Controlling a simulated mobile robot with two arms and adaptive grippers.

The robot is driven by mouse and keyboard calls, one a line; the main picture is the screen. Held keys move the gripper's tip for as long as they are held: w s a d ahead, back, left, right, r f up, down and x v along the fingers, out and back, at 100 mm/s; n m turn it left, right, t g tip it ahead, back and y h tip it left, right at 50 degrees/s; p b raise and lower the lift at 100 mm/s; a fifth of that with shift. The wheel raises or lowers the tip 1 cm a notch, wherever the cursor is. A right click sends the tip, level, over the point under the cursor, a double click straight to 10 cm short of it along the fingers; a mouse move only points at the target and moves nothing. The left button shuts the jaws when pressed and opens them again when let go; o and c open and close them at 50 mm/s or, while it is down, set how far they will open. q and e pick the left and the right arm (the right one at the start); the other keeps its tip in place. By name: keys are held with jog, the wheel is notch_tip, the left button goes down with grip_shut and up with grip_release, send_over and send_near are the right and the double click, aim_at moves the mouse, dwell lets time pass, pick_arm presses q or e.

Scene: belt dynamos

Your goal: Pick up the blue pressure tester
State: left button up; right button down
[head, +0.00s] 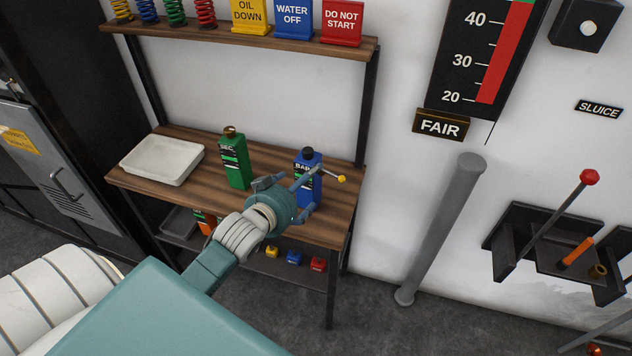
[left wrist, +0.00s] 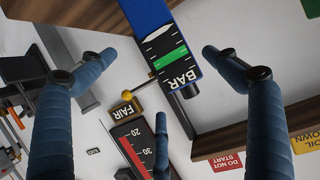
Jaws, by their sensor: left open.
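The blue pressure tester (head: 308,181) stands upright near the right end of the wooden bench, with a black cap and a dark label. A thin rod ending in a yellow tip sticks out of its side. In the left wrist view the tester (left wrist: 153,14) shows a BAR scale with a green band. My left gripper (head: 300,196) is open in front of it and partly hides its lower front. In the left wrist view the fingers of my left gripper (left wrist: 158,72) are spread, with the tester between them; contact cannot be told. My right gripper is not in view.
A green bottle-like tester (head: 234,160) stands left of the blue one on the bench (head: 265,157). A white tray (head: 162,160) lies at the bench's left end. A shelf (head: 240,36) with signs and springs hangs above. A grey pipe (head: 440,230) stands to the right.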

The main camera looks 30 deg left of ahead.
aim_at(309, 181)
pick_arm(q)
jog(key=p+x, duration=0.1)
jog(key=x, duration=0.7)
jog(key=shift+w+a+f+p, duration=0.15)
jog(key=shift+a+f+p, duration=0.2)
jog(key=shift+f+p, duration=0.1)
jog(key=shift+c, duration=0.3)
jog(key=c, duration=1.7)
jog(key=shift+r, duration=0.25)
jog(key=c, duration=0.3)
